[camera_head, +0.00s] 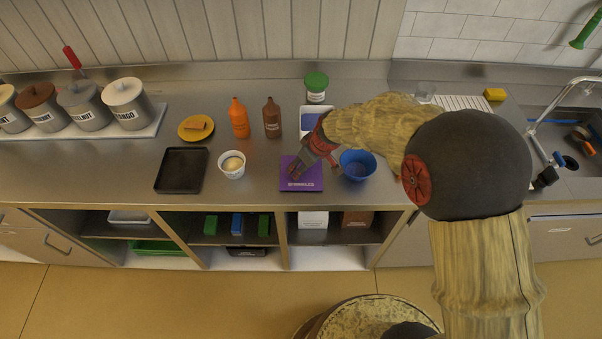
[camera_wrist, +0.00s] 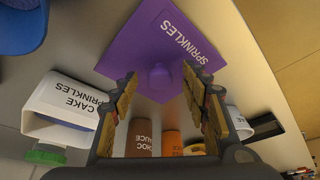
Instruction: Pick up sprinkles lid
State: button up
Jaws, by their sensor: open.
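The sprinkles lid is a flat purple square (camera_head: 313,184) lying on the steel counter near its front edge, with white "SPRINKLES" lettering. In the wrist view the lid (camera_wrist: 148,36) shows a round purple knob (camera_wrist: 160,77) at its middle. How high the fingertips are above the lid is hard to tell.
A blue bowl (camera_head: 357,165) stands close right of the lid. A white cup (camera_head: 231,165) and black tray (camera_head: 181,170) are to the left. Orange (camera_head: 239,120) and brown (camera_head: 272,118) bottles stand behind. A white cake sprinkles container (camera_wrist: 62,105) is partly behind my arm in the head view.

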jog(key=c, duration=0.3)
grip_shut()
dwell(0.5)
